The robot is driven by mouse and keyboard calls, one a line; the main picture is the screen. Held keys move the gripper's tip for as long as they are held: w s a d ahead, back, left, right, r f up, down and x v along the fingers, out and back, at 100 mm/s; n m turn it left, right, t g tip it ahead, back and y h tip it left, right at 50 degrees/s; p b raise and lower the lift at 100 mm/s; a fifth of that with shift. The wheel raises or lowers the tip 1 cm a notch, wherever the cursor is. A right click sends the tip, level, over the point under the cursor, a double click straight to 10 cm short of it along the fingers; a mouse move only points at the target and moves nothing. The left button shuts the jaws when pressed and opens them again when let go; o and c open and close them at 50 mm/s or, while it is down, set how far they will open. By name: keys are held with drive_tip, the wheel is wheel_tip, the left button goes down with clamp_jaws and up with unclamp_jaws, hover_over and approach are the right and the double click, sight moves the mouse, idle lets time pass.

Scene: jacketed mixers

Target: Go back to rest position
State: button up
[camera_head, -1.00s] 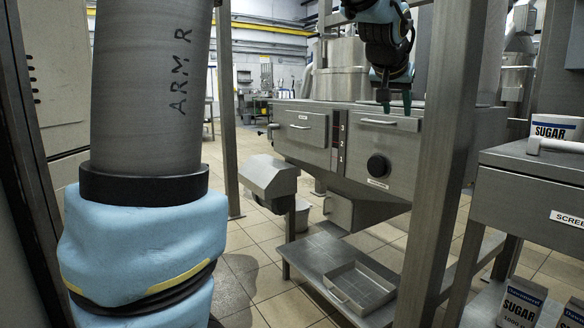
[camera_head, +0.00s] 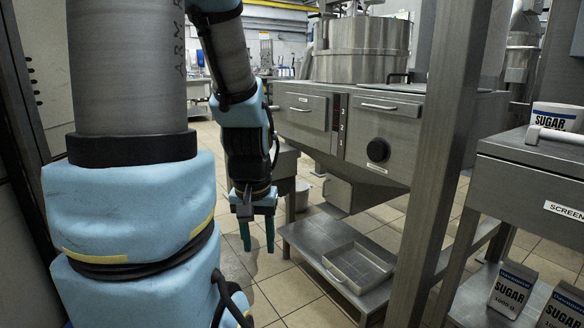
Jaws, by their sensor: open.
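My gripper (camera_head: 258,236) hangs down in the middle left of the head view, close to my upper arm. Its two green fingers are apart, with nothing between them. It is over the tiled floor, to the left of the mixer cabinet, and looks clear of it. The steel mixer cabinet (camera_head: 345,165) has two handled drawers, a black knob (camera_head: 378,150) and a round steel vessel (camera_head: 360,50) on top.
A steel post (camera_head: 440,170) stands in front of the cabinet. A low shelf (camera_head: 310,238) holds a shallow steel tray (camera_head: 358,268). At the right, a steel unit (camera_head: 530,182) carries a sugar container (camera_head: 557,115), with sugar packs (camera_head: 512,290) below. Tiled floor (camera_head: 280,290) is open beneath my gripper.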

wheel_tip(320, 180, up, 23)
drive_tip(key=p, duration=2.1)
